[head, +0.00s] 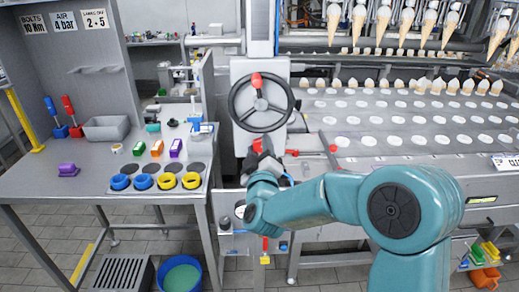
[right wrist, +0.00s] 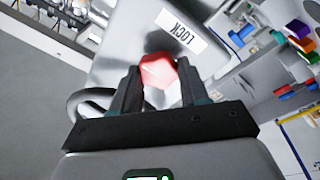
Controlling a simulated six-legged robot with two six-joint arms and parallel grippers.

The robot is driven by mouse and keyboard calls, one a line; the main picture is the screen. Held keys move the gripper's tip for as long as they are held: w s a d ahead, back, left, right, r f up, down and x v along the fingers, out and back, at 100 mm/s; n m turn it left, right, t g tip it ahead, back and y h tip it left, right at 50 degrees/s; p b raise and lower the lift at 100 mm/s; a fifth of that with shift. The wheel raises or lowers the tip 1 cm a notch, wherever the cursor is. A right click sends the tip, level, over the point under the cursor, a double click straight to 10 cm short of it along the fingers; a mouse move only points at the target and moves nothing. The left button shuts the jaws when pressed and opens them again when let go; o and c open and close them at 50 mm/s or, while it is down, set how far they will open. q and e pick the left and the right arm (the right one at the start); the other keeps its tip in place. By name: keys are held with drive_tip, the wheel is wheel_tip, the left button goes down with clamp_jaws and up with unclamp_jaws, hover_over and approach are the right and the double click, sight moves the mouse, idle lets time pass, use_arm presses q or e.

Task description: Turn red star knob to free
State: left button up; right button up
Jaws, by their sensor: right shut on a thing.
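The red star knob (right wrist: 158,70) sits between the two fingers of my right gripper (right wrist: 155,92) in the right wrist view, and the gripper is shut on it. The gripper hides the knob's sides. A white label reading LOCK (right wrist: 181,31) is on the grey panel beyond the knob. In the head view my right gripper (head: 264,160) is below the black handwheel, and only a small red part shows at its tip (head: 257,144). No label reading free is visible. My left gripper is in neither view.
The black handwheel (head: 236,104) with a red grip stands just above my right gripper. A red-handled lever (head: 306,152) is close on its right. The conveyor of cones (head: 400,118) fills the right side. A workbench (head: 85,186) with blue and yellow rings stands left.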

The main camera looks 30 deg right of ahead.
drive_tip(key=shift+f, duration=0.2)
drive_tip(key=o, duration=0.8)
drive_tip(key=shift+d, duration=0.15)
drive_tip(key=shift+r, duration=0.1)
drive_tip(key=shift+s+a, duration=0.15)
drive_tip(key=shift+a, duration=0.05)
drive_tip(key=b+v, duration=0.6)
drive_tip(key=v, duration=1)
